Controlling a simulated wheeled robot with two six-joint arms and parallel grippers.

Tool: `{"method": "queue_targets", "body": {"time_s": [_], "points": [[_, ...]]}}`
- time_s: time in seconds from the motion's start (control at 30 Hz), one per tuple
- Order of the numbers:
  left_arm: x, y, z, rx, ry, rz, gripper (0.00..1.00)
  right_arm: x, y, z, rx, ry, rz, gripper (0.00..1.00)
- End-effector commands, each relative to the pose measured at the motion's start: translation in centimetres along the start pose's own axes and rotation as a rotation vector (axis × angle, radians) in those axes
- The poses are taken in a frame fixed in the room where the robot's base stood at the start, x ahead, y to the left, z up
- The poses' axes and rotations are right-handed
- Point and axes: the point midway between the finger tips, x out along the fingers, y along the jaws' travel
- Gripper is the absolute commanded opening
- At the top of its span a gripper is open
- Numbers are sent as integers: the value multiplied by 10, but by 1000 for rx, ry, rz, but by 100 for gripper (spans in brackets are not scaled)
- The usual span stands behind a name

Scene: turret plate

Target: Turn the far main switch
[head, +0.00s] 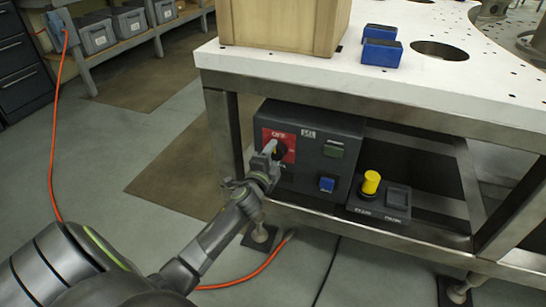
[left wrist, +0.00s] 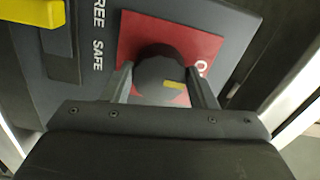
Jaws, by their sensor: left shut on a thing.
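The main switch is a dark round knob (head: 281,147) on a red plate (head: 289,137) marked OFF, at the upper left of the dark control box (head: 318,122) under the white table. In the left wrist view the knob (left wrist: 160,72) shows a small yellow mark near its lower right edge. My left gripper (head: 273,149) reaches it from the front left. Its two fingers (left wrist: 164,84) are shut on the knob, one on each side, and hide part of it in the head view. My right gripper is in neither view.
The steel table frame (head: 224,135) runs close to my left arm. An orange cable (head: 262,268) lies on the floor.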

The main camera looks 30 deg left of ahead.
Motion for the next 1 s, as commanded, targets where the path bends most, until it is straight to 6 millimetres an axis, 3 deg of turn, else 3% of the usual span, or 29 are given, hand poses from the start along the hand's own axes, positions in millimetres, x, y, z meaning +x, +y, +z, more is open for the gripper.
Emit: {"method": "queue_targets", "body": {"time_s": [0.43, 0.47, 0.6, 1.0], "points": [[0, 2, 1, -12, -3, 4, 29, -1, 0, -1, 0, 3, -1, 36], [0, 2, 1, -12, -3, 4, 56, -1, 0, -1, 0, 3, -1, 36], [0, 1, 0, -11, -2, 3, 74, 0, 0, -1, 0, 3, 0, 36], [-8, 0, 0, -9, 0, 1, 74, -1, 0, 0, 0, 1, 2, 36]]}}
